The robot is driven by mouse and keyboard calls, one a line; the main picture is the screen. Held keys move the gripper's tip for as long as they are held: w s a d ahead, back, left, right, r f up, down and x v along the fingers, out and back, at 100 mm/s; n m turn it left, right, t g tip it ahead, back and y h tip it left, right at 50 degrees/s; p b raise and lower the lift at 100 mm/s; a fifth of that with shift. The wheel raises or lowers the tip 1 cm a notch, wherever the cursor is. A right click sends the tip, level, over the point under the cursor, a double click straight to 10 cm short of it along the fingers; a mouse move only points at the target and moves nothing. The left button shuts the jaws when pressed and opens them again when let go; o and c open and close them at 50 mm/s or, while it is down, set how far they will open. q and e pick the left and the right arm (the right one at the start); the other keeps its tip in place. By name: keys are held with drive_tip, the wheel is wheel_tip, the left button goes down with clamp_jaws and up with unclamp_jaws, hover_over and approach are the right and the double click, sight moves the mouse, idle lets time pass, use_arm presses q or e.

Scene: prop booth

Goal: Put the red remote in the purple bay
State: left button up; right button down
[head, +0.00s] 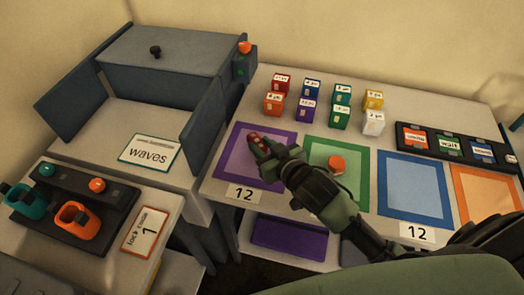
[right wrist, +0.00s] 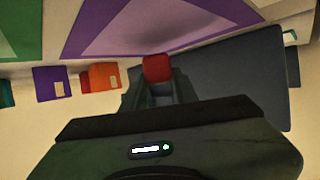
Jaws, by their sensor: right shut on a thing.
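The red remote (head: 258,139) is in the jaws of my right gripper (head: 266,149), over the purple bay (head: 236,170) in the head view. The jaws are shut on it, and the gripper covers part of it. In the right wrist view the red end of the remote (right wrist: 157,68) shows at the fingertips, with the purple outline (right wrist: 110,22) beyond. The purple bay is a purple square outline with a paler middle, marked 12 at its front. I cannot tell whether the remote touches the surface. My left gripper is out of view.
Several small coloured boxes (head: 307,110) stand behind. A grey open-fronted booth (head: 167,60) stands to the left.

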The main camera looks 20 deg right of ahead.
drive_tip(key=shift+f, duration=1.05)
drive_tip(key=shift+f, duration=0.1)
drive_tip(key=c, duration=1.1)
unclamp_jaws()
drive_tip(key=shift+s, duration=0.2)
drive_tip(key=v, duration=1.1)
drive_tip(key=shift+s+d+r, duration=0.15)
drive_tip(key=shift+s+r, duration=0.1)
drive_tip(key=shift+r, duration=0.1)
